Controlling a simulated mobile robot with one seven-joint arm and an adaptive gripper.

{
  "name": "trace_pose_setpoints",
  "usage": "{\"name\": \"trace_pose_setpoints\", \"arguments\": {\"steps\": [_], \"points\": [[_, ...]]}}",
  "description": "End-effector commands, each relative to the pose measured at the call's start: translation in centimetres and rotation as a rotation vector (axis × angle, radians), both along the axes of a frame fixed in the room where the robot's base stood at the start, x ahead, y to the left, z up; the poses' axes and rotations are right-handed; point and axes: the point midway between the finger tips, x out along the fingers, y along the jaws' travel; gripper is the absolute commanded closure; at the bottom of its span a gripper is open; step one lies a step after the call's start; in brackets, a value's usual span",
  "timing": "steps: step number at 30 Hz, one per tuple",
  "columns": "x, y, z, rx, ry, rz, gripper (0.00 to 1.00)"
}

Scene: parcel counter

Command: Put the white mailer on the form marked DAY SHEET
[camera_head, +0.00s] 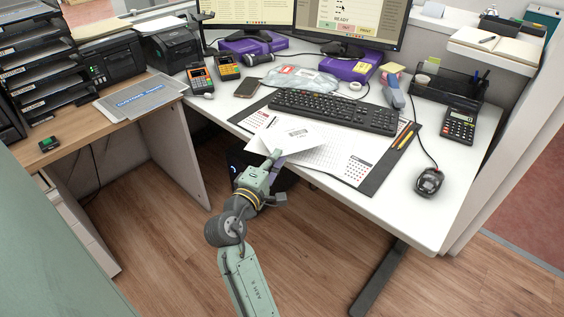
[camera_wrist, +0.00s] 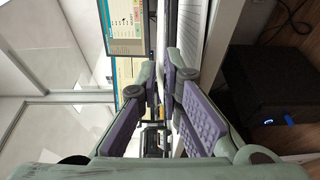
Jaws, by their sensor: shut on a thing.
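A flat white mailer (camera_head: 292,133) with small dark print is at the front edge of the white desk, over the desk pad. My gripper (camera_head: 273,158) is at its near edge and shut on it. In the wrist view the purple-padded fingers (camera_wrist: 172,108) show with a narrow gap between them, and the mailer is hard to make out there. A grey sheet with a blue lettered band (camera_head: 140,97) lies on the wooden counter at left. Its lettering is too small to read surely, and I cannot make out the words DAY SHEET anywhere.
A keyboard (camera_head: 333,111) lies behind the mailer, and a calendar desk pad (camera_head: 375,178) lies under and beside it. Card terminals (camera_head: 200,79), a phone (camera_head: 247,88) and a clear bag (camera_head: 300,79) stand farther back. A scanner (camera_head: 429,182) and calculator (camera_head: 459,125) are at right. A gap separates counter and desk.

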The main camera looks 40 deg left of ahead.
Motion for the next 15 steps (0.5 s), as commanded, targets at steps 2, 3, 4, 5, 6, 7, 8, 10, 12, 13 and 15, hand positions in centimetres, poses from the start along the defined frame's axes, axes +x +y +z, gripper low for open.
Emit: {"name": "trace_pose_setpoints", "arguments": {"steps": [2, 3, 4, 5, 6, 7, 8, 10, 12, 13, 15], "points": [[1.1, -0.4, 0.0, -0.002, 0.001, -0.002, 1.0], [1.5, -0.5, -0.1, -0.002, 0.0, 0.0, 1.0], [1.6, -0.6, -0.1, -0.002, 0.001, 0.0, 1.0], [1.8, -0.7, -0.2, -0.001, 0.001, 0.0, 1.0], [1.9, -0.7, -0.4, -0.002, 0.001, 0.0, 1.0], [1.9, -0.7, -0.7, -0.002, 0.001, 0.001, 1.0], [1.9, -0.7, -1.1, -0.004, 0.002, 0.001, 1.0], [1.9, -0.7, -2.2, -0.006, 0.003, 0.001, 1.0], [1.8, -0.7, -3.0, -0.005, 0.002, 0.002, 1.0], [1.8, -0.7, -3.3, -0.006, 0.002, 0.002, 1.0], [1.9, -0.7, -3.7, -0.002, 0.001, 0.002, 1.0]]}}
